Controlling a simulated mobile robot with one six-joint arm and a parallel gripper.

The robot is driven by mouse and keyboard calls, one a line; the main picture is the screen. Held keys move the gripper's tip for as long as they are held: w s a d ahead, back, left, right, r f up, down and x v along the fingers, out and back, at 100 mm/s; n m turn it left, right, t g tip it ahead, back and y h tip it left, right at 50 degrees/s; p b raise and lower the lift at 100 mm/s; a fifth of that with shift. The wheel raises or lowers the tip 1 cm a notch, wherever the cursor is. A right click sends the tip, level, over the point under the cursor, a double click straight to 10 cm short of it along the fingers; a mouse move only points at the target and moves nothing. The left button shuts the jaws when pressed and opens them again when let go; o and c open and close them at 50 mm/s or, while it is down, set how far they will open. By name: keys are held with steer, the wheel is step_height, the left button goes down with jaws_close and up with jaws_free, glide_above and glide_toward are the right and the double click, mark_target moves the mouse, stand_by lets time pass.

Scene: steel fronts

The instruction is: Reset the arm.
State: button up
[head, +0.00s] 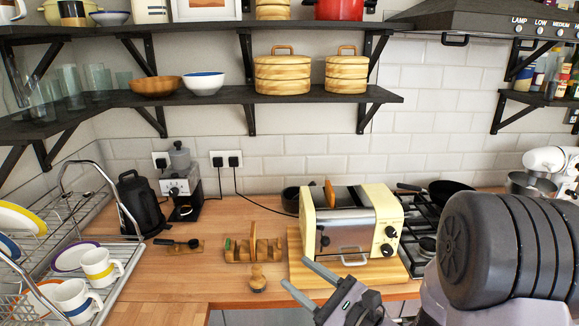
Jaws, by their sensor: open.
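My gripper (313,281) shows at the bottom of the head view, to the right of the middle. Its two fingers are apart and nothing is between them. It is in front of the cream toaster (343,225), over the front edge of the counter. My arm fills the lower right corner and hides part of the stove. I cannot tell whether the fingers touch the wooden board (297,268) under the toaster.
A dish rack (118,278) with mugs is at left. A coffee grinder (181,187) and black kettle (140,205) stand behind. Dark shelves (220,95) hang above. Bare counter (180,285) lies at front left.

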steer(key=s+a+r+n+g+y+b, duration=0.1)
steer(key=s+a+n+g, duration=0.45)
steer(key=s, duration=0.25)
steer(key=s+a+r+n+g+b, duration=0.1)
steer(key=s+a+n+g, duration=0.35)
steer(key=s+n, duration=0.2)
steer(key=s+d+f+n+g+h+b, duration=0.1)
steer(key=s+d+f+n+h, duration=0.15)
steer(key=s+h, duration=0.2)
steer(key=s+d+f+n+h+b, duration=0.1)
steer(key=s+d+f+n+h, duration=0.15)
steer(key=s+d, duration=0.2)
steer(key=d+r+n+t+h, duration=0.2)
steer(key=d+t+h, duration=0.1)
steer(key=d, duration=0.4)
steer(key=shift+w+d+r+h, duration=0.25)
steer(key=shift+d+h, duration=0.1)
steer(key=shift+h, duration=0.45)
